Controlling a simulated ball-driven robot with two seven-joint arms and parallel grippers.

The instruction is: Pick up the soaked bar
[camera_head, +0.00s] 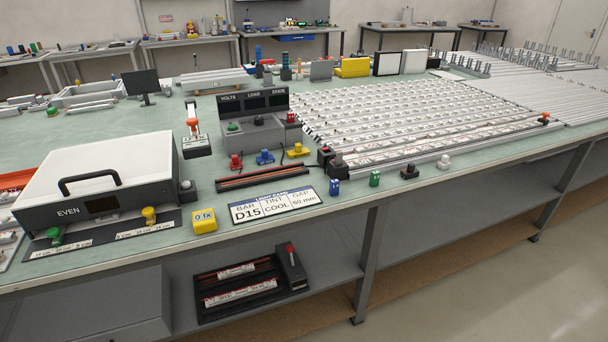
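Neither of my grippers is in view. No bar can be told for sure as the soaked one. A black tray (205,313) on the shelf under the bench holds two pale labelled bars, an upper bar (237,270) and a lower bar (240,290). A dark upright unit (291,266) with a red top stands at the tray's right end. On the bench, a dark narrow rack (262,178) with reddish strips lies in front of the meter box. A large panel (420,115) carries rows of light bars; their labels are too small to read.
A white box (95,180) marked EVEN with a black handle fills the bench's left front. A yellow block (203,220), a meter box (254,120) and small coloured connectors stand nearby. The bench edge and leg (369,262) border the shelf.

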